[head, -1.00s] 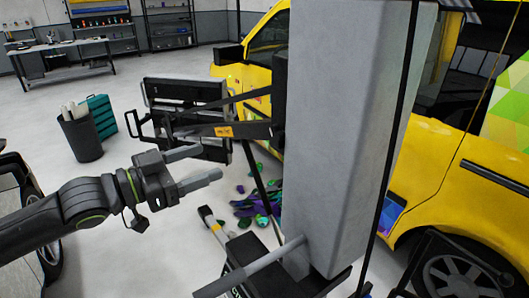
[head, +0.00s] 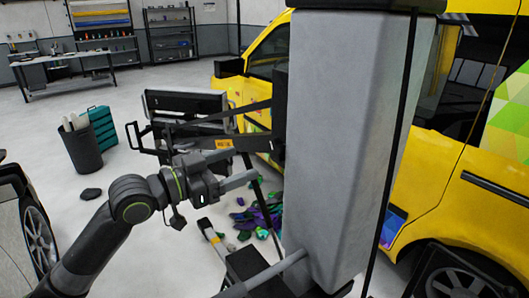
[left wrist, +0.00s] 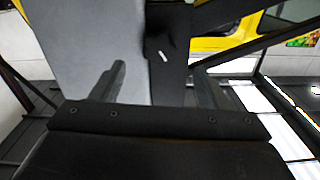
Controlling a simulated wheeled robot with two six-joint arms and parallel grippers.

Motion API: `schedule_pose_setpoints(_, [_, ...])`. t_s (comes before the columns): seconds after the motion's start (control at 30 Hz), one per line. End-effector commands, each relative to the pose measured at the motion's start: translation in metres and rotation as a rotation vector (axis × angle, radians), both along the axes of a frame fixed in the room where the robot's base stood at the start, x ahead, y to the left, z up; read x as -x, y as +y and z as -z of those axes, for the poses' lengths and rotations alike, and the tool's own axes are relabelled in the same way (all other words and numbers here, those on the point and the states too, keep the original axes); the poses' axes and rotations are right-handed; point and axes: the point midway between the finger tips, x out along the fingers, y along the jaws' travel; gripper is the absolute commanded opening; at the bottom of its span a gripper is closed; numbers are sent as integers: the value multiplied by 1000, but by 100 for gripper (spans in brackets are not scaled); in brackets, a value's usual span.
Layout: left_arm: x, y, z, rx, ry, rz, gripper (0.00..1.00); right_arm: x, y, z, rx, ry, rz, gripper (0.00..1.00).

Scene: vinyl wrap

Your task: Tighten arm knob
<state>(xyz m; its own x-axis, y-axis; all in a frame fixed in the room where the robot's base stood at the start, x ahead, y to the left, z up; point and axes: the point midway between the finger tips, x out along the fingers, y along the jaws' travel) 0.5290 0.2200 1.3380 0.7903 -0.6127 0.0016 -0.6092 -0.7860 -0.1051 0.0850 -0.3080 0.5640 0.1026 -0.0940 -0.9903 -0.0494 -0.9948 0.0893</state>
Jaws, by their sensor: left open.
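A grey upright column (head: 345,130) stands in front of me, with black folding arms (head: 205,143) reaching left from it. A black bracket (head: 279,105) is fixed to the column's left side. My left gripper (head: 246,166) is open and empty, pointing right, left of the column and just below the arms as seen from the head. In the left wrist view its two fingers (left wrist: 157,72) are spread, with the grey column (left wrist: 90,45) and a black plate (left wrist: 166,60) with a white mark beyond. I cannot make out the knob clearly. My right gripper is not in view.
A black-framed panel (head: 185,103) is at the arms' left end. A yellow vehicle (head: 440,165) stands behind the column. Green and purple scraps (head: 258,217) lie on the floor. A bin (head: 82,148) and teal cabinet (head: 101,128) stand left, with open floor around them.

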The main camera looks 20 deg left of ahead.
Motion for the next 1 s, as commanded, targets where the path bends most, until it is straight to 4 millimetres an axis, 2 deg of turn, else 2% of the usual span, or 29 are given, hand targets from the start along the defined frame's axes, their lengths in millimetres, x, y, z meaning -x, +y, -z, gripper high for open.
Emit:
schedule_pose_setpoints(0.6, [-50,-40,-2,4,1,3,68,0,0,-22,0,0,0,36])
schedule_pose_setpoints(1.0, [-58,-47,0,-1,2,3,68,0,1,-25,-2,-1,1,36])
